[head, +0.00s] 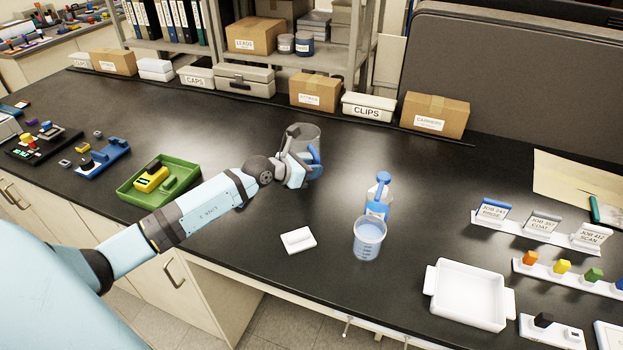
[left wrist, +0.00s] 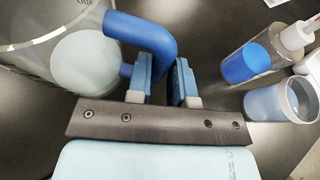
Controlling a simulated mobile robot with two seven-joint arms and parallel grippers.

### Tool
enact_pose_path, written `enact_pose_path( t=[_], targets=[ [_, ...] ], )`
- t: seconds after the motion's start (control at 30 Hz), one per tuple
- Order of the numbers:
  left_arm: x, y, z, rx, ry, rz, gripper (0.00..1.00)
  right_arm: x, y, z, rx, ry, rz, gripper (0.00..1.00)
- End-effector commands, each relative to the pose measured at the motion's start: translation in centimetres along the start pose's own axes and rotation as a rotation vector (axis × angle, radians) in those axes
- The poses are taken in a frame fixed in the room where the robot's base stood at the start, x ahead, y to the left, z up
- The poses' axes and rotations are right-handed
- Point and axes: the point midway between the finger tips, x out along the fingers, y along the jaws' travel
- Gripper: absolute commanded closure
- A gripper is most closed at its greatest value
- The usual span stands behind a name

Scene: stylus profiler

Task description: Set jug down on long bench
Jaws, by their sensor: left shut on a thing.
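The jug (head: 303,138) is clear with a blue handle, and it stands upright over the middle of the long black bench (head: 225,130). My left gripper (head: 298,172) is shut on its handle, at the near side of the jug. In the left wrist view the jug (left wrist: 45,30) fills the upper left, and its blue handle (left wrist: 145,32) runs between the two fingers of the gripper (left wrist: 163,82). I cannot tell whether the jug's base touches the bench, as the hand hides part of it. My right gripper is not in view.
A small white block (head: 298,239) lies in front. A green tray (head: 128,195) is at left. Boxes (head: 315,92) line the back. Bare bench surrounds the jug.

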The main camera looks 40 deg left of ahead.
Motion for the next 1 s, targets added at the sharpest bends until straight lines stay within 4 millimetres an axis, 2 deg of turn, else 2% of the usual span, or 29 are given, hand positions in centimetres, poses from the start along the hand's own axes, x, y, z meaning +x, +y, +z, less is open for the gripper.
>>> enact_pose_path(
  t=[0.2,0.67,0.7,0.8,1.0],
  targets=[
    [1.2,0.0,-3.0,0.001,0.003,0.0,1.0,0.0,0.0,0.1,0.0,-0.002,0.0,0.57],
    [1.6,0.0,-3.9,0.0,0.001,0.0,1.0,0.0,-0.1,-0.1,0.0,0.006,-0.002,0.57],
    [1.6,0.0,-3.9,0.0,0.002,0.0,0.73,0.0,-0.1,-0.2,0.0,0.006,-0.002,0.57],
    [1.6,0.0,-3.9,0.0,0.002,0.0,0.54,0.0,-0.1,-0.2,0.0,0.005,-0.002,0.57],
    [1.5,0.0,-3.9,0.0,0.002,0.0,0.54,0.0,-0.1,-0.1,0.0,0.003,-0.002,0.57]
  ],
)
